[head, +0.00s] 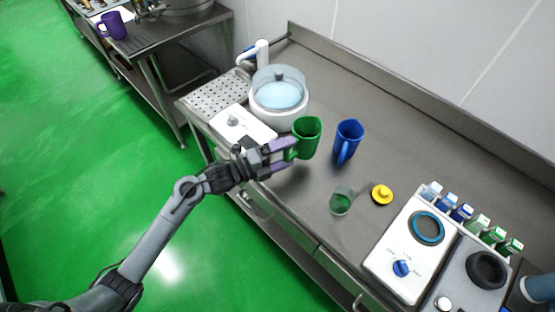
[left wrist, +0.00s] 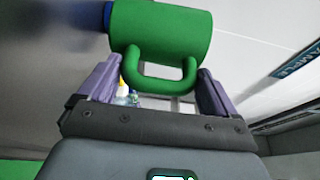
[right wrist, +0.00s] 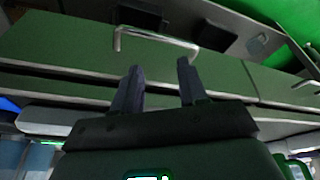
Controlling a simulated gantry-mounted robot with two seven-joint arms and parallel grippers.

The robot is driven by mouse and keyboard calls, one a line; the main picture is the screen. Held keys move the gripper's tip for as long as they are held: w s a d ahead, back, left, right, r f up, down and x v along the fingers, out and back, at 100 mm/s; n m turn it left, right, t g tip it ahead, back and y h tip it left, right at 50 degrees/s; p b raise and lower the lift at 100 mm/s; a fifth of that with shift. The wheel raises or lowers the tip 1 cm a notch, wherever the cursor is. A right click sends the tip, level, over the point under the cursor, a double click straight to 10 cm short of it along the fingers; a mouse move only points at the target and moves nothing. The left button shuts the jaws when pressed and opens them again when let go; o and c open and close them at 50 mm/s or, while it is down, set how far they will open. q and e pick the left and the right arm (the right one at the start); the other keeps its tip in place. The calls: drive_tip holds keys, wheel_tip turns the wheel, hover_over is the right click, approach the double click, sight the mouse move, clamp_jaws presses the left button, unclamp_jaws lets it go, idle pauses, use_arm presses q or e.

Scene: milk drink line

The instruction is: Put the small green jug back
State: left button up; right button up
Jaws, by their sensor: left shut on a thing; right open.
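The small green jug (head: 307,138) is near the middle of the head view, beside the blue jug (head: 348,140). My left gripper (head: 284,154) is shut on the green jug's handle side. In the left wrist view the green jug (left wrist: 165,30) lies across the top, with its handle between the purple fingers (left wrist: 150,85). Whether its base touches the counter is hard to tell. My right gripper (right wrist: 158,85) shows only in the right wrist view; it is open and empty, facing drawer fronts with a handle.
A white machine with a clear-lidded bowl (head: 278,92) stands behind the green jug. A glass with green contents (head: 341,201), a yellow lid (head: 382,194), a white dial unit (head: 405,262) and several small cartons (head: 478,223) are to the right. Bare counter (head: 385,120) lies behind the blue jug.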

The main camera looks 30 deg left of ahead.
use_arm(q)
drive_tip(key=shift+w+a+f+b, duration=0.15)
drive_tip(key=shift+a+f, duration=0.3)
drive_tip(key=shift+f, duration=0.45)
drive_tip(key=shift+a+f+b, duration=0.15)
drive_tip(key=shift+a+f, duration=0.25)
drive_tip(key=shift+f, duration=0.5)
drive_tip(key=shift+w+a+f+b, duration=0.15)
drive_tip(key=shift+a+f, duration=0.3)
drive_tip(key=shift+f, duration=0.45)
drive_tip(key=shift+f, duration=0.2)
drive_tip(key=o, duration=1.2)
drive_tip(key=shift+c, duration=0.2)
